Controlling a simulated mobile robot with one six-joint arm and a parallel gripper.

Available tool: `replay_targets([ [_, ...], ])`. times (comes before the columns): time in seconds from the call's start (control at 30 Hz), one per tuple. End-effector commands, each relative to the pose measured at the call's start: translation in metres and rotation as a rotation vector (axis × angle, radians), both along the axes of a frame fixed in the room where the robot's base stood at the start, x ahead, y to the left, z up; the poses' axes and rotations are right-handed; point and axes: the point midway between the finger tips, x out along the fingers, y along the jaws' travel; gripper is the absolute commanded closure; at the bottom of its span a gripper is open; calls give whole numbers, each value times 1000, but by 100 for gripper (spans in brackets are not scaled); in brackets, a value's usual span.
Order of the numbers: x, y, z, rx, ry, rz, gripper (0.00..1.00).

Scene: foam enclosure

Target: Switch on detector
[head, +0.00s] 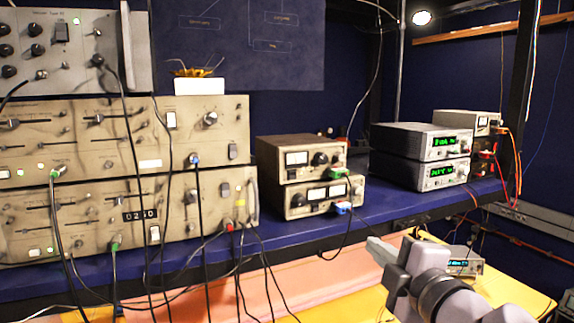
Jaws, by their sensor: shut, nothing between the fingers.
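No label that I can read marks which device is the detector. Large beige rack units with sliders, knobs and rocker switches fill the left: an upper unit (60,45), a middle unit (75,150) and a lower unit (70,225) with a "0260" counter. White rocker switches show on the middle unit (171,120) and the lower unit (154,235). Two brown meter boxes (300,150) are stacked at centre. My gripper (374,244) is shut and empty, pointing up-left, in front of the shelf's edge and right of the meter boxes. It appears to touch nothing.
Two grey boxes with green displays (425,141) are stacked on the blue shelf (400,205) at right. Black cables (245,270) hang before the racks. Another display box (465,262) stands on the yellow lower surface (515,293) behind my arm. A dark post rises at right.

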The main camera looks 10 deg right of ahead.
Motion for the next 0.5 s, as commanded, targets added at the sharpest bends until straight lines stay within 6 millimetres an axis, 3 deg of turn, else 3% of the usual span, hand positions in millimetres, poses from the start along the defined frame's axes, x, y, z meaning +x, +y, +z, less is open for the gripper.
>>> replay_targets([
  [0.03,1,6,23,-63,-7,59,100],
  [0.1,-1,15,29,-137,-16,141,100],
  [0.5,-4,27,27,-207,-27,227,100],
])
